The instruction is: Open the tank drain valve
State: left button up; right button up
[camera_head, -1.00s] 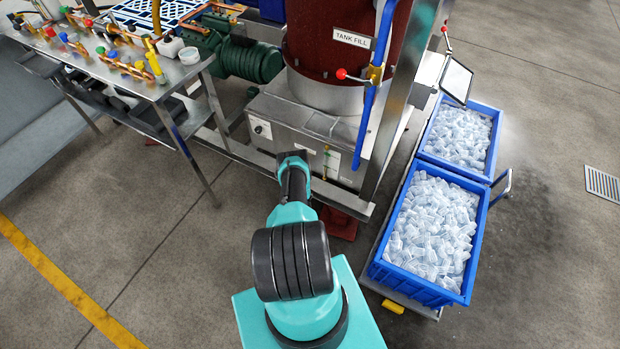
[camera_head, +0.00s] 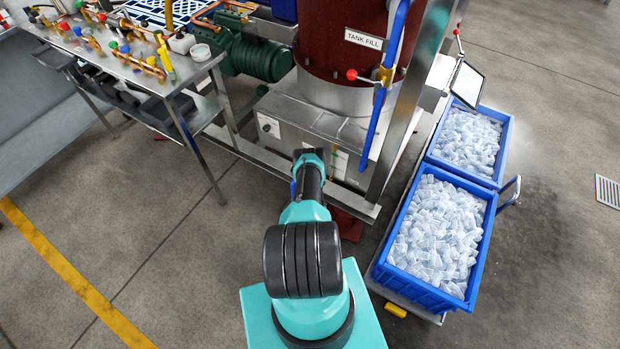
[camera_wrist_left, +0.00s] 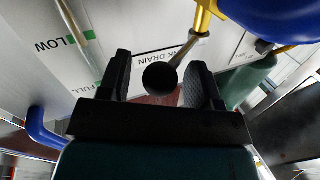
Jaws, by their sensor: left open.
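In the left wrist view, the drain valve has a brass body (camera_wrist_left: 207,14) and a silver lever (camera_wrist_left: 186,48) ending in a round black knob (camera_wrist_left: 160,77). A label (camera_wrist_left: 154,60) partly reading "NK DRAIN" is on the panel behind it. My left gripper (camera_wrist_left: 155,85) is open, its two black fingers on either side of the knob, with visible gaps; exact depth is unclear. In the head view my left gripper (camera_head: 309,156) is at the front of the metal base under the red tank (camera_head: 345,65), and hides the drain valve. My right gripper is not in view.
A red-knobbed tank fill valve (camera_head: 386,74) and blue pipe (camera_head: 376,125) are above right. Blue ice crates (camera_head: 489,225) stand on a cart at right. A metal table (camera_head: 205,62) with brass fittings is at left. In the wrist view a green cylinder (camera_wrist_left: 250,82) is close by.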

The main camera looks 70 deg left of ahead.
pick_arm(q)
grip_shut()
dwell(0.3)
jog(key=shift+w+d, duration=0.1)
